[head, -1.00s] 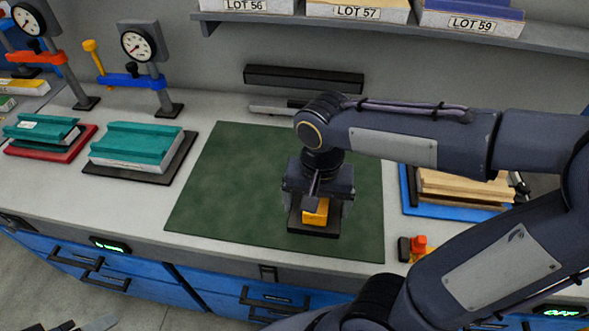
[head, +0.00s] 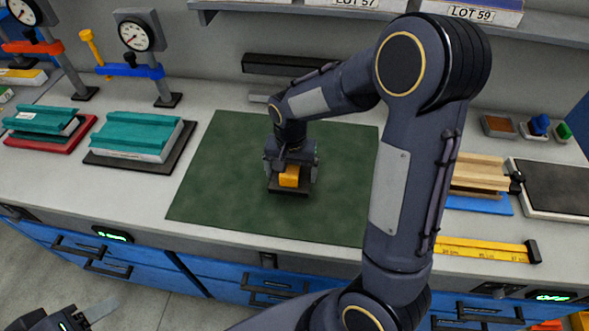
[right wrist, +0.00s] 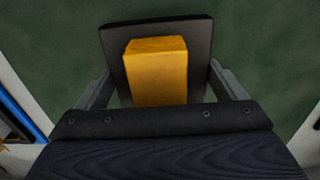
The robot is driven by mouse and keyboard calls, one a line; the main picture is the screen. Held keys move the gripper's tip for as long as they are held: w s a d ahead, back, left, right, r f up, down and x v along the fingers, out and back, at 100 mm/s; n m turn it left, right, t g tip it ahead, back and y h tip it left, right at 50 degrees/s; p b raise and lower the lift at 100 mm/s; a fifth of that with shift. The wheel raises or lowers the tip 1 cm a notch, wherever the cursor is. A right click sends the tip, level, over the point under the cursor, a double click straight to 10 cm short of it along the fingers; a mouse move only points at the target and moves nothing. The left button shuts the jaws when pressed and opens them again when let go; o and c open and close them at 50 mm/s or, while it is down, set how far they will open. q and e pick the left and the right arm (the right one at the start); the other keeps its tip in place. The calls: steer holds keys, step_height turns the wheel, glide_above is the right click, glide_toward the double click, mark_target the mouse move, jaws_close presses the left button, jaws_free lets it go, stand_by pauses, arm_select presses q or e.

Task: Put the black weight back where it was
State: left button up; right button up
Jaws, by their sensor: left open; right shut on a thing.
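The black weight is a dark slab (head: 290,192) with a yellow block (head: 288,178) on it. My right gripper (head: 290,174) is shut on it, over the middle of the green mat (head: 225,200). In the right wrist view the dark slab (right wrist: 115,40) sits between the two fingers, with the yellow block (right wrist: 156,75) on top. Whether the slab touches the mat or hangs just above it, I cannot tell. My left gripper (head: 82,316) is open and empty at the lower left, in front of the bench.
Teal-topped pieces lie on a black board (head: 172,160) and a red board (head: 78,140) at the left, below dial gauges (head: 136,34). A blue board with wooden strips (head: 480,204), a yellow ruler (head: 485,249) and a dark-topped plate (head: 560,185) are at the right. The mat's left part is clear.

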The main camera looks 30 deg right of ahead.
steer(key=shift+w+f, duration=0.15)
steer(key=shift+w, duration=0.1)
steer(key=shift+w+f, duration=0.1)
steer(key=shift+f, duration=1.5)
steer(key=shift+f, duration=0.15)
steer(key=o, duration=1.8)
steer(key=shift+c, duration=0.2)
